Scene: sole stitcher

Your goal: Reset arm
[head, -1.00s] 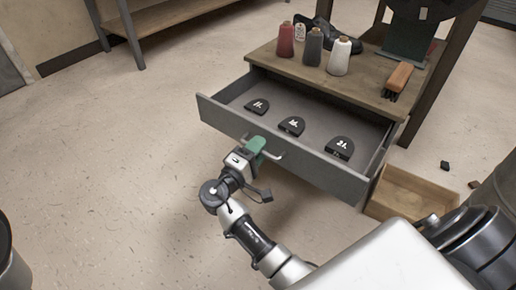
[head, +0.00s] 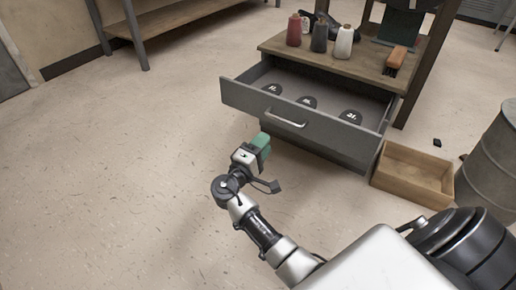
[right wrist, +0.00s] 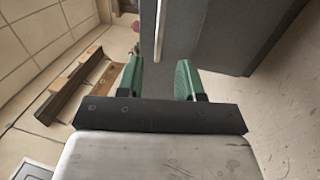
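My right gripper (head: 262,143) is in the head view, in front of the drawer and apart from it. In the right wrist view its two green fingers (right wrist: 159,75) are spread with nothing between them. The grey drawer (head: 345,146) stands open, with its metal handle (head: 285,119) free behind the gripper. The handle also shows as a thin bar ahead of the fingers in the right wrist view (right wrist: 159,35). Three dark, numbered pieces (head: 307,102) lie in the drawer. My left gripper is not in view.
The wooden bench (head: 345,68) carries red, grey and white spools, a dark shoe and a brush (head: 396,57). A wooden box (head: 415,172) and a metal drum (head: 492,155) stand on the right. The floor on the left is clear.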

